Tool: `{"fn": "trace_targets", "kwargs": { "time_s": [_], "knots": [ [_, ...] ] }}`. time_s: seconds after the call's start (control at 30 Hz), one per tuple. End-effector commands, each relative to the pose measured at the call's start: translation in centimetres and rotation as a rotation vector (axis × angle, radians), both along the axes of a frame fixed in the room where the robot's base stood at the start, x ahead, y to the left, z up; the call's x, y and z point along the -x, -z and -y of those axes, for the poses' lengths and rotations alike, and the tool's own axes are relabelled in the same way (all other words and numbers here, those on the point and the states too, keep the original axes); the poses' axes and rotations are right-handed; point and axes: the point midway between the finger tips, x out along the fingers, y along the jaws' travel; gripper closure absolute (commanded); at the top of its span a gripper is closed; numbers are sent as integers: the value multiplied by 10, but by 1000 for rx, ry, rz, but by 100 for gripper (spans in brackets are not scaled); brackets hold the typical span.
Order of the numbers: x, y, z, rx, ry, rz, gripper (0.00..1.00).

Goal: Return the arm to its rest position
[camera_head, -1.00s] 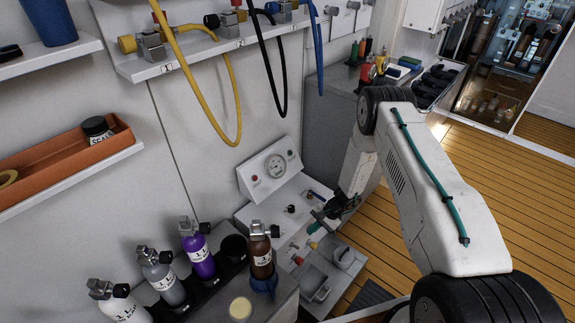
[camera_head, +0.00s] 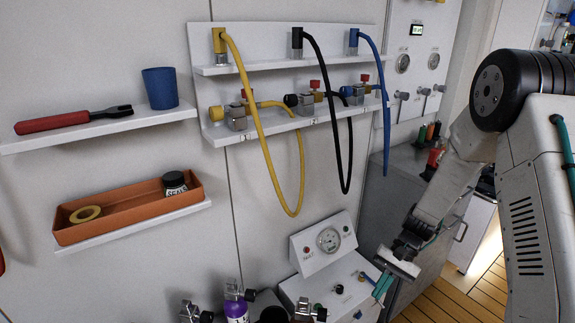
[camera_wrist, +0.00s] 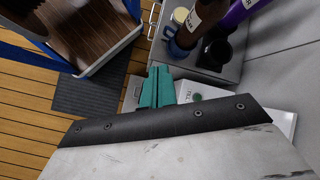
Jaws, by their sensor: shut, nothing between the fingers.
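My arm (camera_head: 532,215) reaches in from the right of the head view, with its elbow high and its forearm sloping down to the left. My gripper (camera_head: 383,286) hangs at the right side of the gauge panel (camera_head: 308,262). Its teal fingers are together with nothing between them. I cannot tell how far it is above the panel's lower ledge. In the wrist view the shut teal fingers (camera_wrist: 156,88) show beyond the pale wrist housing, with a grey bottle rack (camera_wrist: 212,72) past them.
A wall rack (camera_head: 288,40) carries yellow, black and blue hoses. Shelves at left hold a blue cup (camera_head: 160,88), a red-handled tool (camera_head: 72,121) and an orange tray (camera_head: 130,215). Bottles (camera_head: 237,305) stand at the bottom. A grey cabinet (camera_head: 405,205) is behind my forearm. Wooden floor is clear at lower right.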

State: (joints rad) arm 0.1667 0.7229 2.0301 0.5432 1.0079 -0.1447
Motion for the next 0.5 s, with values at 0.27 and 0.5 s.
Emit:
{"fn": "trace_targets", "kwargs": {
  "time_s": [0.27,0.5],
  "knots": [
    [49,-118,4,91,-158,74,100],
    [103,-193,10,191,-269,154,100]
  ]
}}
